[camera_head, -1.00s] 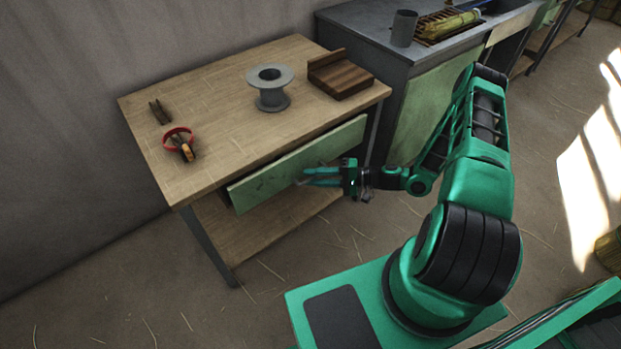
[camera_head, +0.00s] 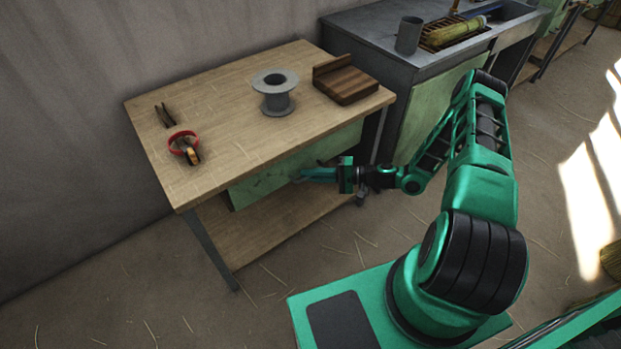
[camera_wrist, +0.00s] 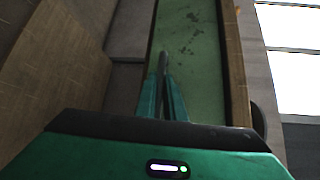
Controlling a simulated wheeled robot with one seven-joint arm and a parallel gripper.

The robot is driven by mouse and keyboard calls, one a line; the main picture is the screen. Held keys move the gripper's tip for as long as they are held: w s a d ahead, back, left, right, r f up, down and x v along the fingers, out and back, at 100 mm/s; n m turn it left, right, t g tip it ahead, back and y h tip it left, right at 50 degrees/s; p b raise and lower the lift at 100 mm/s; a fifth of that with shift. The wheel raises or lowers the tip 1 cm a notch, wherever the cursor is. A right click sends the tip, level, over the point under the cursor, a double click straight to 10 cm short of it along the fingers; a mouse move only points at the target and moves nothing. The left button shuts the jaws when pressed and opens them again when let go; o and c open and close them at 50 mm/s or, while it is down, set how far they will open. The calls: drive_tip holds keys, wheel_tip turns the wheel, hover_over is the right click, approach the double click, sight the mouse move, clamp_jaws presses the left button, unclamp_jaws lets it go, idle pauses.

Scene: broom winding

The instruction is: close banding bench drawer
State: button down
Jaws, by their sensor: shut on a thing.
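The banding bench (camera_head: 222,147) has a wooden top, with a green drawer (camera_head: 262,184) under its front edge. In the head view the drawer front sits close under the top, nearly flush; I cannot tell whether a small gap is left. My gripper (camera_head: 300,175) is at the middle of the drawer front, its fingers pointing at it. In the wrist view the green drawer front (camera_wrist: 193,40) fills the middle, and the fingers of my gripper (camera_wrist: 163,58) are together on a thin grey handle (camera_wrist: 163,60) that stands out from it.
On the bench top are a grey spool (camera_head: 275,92), a dark wooden block (camera_head: 345,84), a red-banded tape roll (camera_head: 184,147) and a small dark clip (camera_head: 165,115). A grey sink bench (camera_head: 360,30) stands at the right. A lower shelf (camera_head: 270,227) lies under the drawer.

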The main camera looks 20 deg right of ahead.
drive_tip(key=c, duration=1.9)
unclamp_jaws()
drive_tip(key=shift+w+f, duration=0.15)
drive_tip(key=shift+w, duration=0.05)
drive_tip(key=shift+o, duration=0.2)
drive_tip(key=v, duration=1)
drive_tip(key=shift+s+d, duration=0.25)
drive_tip(key=shift+d, duration=0.1)
